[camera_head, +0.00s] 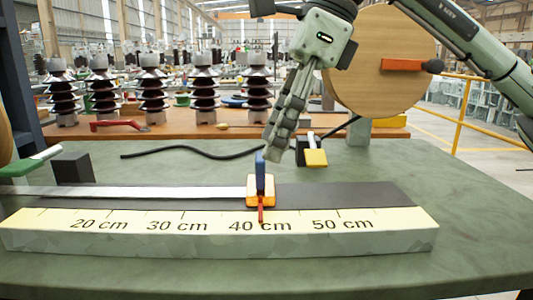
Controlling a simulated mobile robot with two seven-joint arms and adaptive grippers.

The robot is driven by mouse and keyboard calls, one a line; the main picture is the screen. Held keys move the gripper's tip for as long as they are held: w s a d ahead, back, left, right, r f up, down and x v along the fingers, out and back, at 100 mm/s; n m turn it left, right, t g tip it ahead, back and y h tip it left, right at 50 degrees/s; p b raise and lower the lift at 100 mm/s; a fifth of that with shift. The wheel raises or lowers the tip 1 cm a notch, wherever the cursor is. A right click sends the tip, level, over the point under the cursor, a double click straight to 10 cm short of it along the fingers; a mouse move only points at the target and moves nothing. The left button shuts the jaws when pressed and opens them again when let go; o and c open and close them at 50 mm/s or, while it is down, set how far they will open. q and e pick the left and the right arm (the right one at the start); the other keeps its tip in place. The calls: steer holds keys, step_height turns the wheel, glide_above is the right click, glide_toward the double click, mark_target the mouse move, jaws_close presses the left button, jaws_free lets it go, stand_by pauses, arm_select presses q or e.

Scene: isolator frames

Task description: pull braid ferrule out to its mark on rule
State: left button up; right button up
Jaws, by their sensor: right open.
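The braid (150,192) is a flat silvery strip lying along a dark mat behind the rule. Its ferrule (261,197) is an orange block at the strip's right end, with an upright blue tab (261,171). A thin red pointer (261,212) reaches from the ferrule onto the pale yellow rule (385,223), above the "40 cm" label. I cannot tell whether this red piece belongs to the ferrule or the rule. My right gripper (277,150) is open and empty, pointing down just above and behind the blue tab. Contact cannot be told. My left gripper is out of view.
A dark block (72,168) and a green piece with a white handle (30,166) stand at left. A yellow-and-black block (315,157) sits behind the ferrule, right. A black cable (190,152) lies behind. The green table (430,200) is clear at right.

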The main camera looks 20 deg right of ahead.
steer(key=v, duration=0.8)
